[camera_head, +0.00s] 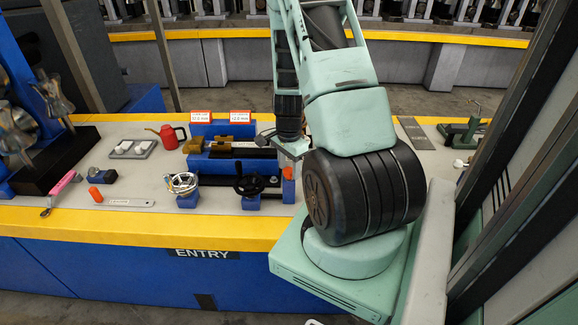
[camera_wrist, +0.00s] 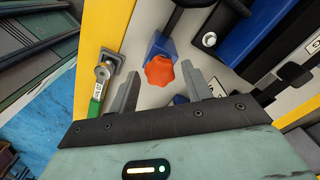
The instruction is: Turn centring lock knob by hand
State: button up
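An orange star-shaped knob (camera_wrist: 159,70) on a blue block (camera_wrist: 161,46) looks like the centring lock knob. In the head view the orange knob (camera_head: 288,172) shows at the right end of the blue fixture, just below my gripper (camera_head: 293,149). In the wrist view my gripper (camera_wrist: 161,72) is open, with one grey finger on each side of the knob in the picture. The knob appears beyond the fingertips, and I see no contact. The fingers are not clear in the head view.
A black handwheel (camera_head: 249,185) stands left of the knob. A green-handled valve (camera_wrist: 96,100) is left of my gripper in the wrist view, near the yellow table edge (camera_wrist: 95,45).

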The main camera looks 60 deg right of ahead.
jog(key=shift+r+p, duration=0.9)
jog(key=shift+r, duration=0.15)
